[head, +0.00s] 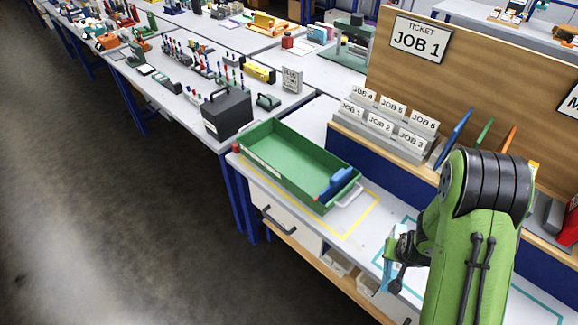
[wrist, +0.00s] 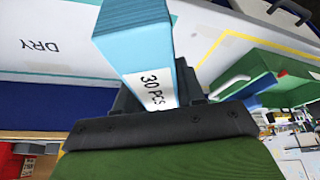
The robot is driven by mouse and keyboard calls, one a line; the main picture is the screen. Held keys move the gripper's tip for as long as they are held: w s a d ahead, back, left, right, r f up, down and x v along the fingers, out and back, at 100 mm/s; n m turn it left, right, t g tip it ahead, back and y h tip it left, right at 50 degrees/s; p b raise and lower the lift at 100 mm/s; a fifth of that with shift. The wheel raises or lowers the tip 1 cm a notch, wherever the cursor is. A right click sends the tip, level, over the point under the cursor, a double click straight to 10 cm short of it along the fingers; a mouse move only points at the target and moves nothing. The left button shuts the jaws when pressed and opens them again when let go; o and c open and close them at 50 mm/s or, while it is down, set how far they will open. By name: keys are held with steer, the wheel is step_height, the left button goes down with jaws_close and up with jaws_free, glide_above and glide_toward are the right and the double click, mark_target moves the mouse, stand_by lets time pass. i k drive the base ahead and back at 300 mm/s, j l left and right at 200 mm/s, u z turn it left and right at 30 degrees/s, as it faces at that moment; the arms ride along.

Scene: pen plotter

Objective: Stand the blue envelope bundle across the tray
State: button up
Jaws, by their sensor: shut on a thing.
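The light blue envelope bundle (wrist: 135,38) with a white "30 PCS" label fills the middle of the wrist view. My gripper (wrist: 155,95) is shut on it. In the head view the bundle (head: 389,268) shows only as a small blue piece beside my green arm, with my gripper (head: 398,250) partly hidden by the arm. The green tray (head: 285,147) sits on the bench left of my gripper, inside a yellow outline. A darker blue block (head: 335,183) lies at its near right end. The rest of the tray floor looks bare. The tray also shows in the wrist view (wrist: 290,90).
A wooden board with a "JOB 1" sign (head: 418,38) stands behind the bench. A grey card rack (head: 388,128) is behind the tray's right side, with coloured upright dividers beside it. A dark box (head: 227,113) stands beyond the tray. A teal outline lies under my arm.

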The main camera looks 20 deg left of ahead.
mark_target(267, 148)
steer(key=i+j+u, duration=0.2)
steer(key=j+u, duration=0.2)
steer(key=i+j+u, duration=0.3)
steer(key=j+u, duration=0.15)
steer(key=j, duration=0.15)
steer(key=i+j+u, duration=0.4)
steer(key=k+l, duration=0.05)
steer(key=k, duration=0.05)
